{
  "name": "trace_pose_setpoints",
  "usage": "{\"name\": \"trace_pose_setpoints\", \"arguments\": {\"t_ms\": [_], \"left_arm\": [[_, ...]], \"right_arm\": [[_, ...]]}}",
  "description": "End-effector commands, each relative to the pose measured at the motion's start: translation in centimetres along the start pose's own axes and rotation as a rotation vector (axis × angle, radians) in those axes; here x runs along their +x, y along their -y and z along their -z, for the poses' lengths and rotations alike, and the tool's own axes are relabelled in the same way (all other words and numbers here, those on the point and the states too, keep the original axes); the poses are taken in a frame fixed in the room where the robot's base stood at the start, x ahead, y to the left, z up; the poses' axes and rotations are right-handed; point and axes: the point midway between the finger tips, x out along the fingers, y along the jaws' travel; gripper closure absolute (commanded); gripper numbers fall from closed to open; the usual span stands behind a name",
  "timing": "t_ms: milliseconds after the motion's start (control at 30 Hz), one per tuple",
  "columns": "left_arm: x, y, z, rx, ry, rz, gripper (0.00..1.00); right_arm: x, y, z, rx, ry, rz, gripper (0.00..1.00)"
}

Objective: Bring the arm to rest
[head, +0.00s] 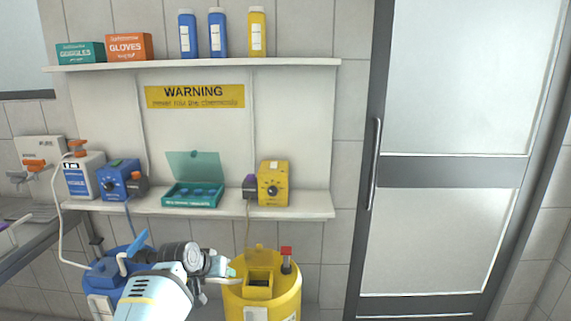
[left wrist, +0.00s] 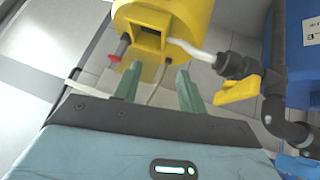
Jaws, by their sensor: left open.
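My left gripper (head: 232,274) reaches in from the bottom of the head view, just left of the yellow container (head: 265,304). In the left wrist view its two grey-green fingers (left wrist: 158,85) stand apart with nothing held between them. The yellow container (left wrist: 188,15) lies beyond the fingertips there, with a square opening in its top. I cannot tell whether the fingers touch it. My right gripper is in neither view.
A blue container (head: 98,278) stands left of the yellow one. A dark pipe with a yellow handle (left wrist: 236,91) is close to the right finger. The lower shelf (head: 310,205) holds pumps and an open teal box (head: 192,197). A door (head: 430,240) is at right.

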Motion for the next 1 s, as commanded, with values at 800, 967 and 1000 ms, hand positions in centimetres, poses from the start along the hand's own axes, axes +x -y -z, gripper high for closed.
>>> {"name": "trace_pose_setpoints", "arguments": {"t_ms": [800, 967, 1000], "left_arm": [[2.6, 2.0, -33.5, 0.032, -0.031, 0.109, 0.59], [-0.3, 1.2, -40.3, 0.048, -0.044, 0.122, 0.59], [-1.2, 1.0, -41.8, 0.052, -0.048, 0.124, 0.59]], "right_arm": [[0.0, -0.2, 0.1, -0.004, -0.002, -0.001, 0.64], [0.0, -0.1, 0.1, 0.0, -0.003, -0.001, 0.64], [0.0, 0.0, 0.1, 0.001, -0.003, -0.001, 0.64]]}}
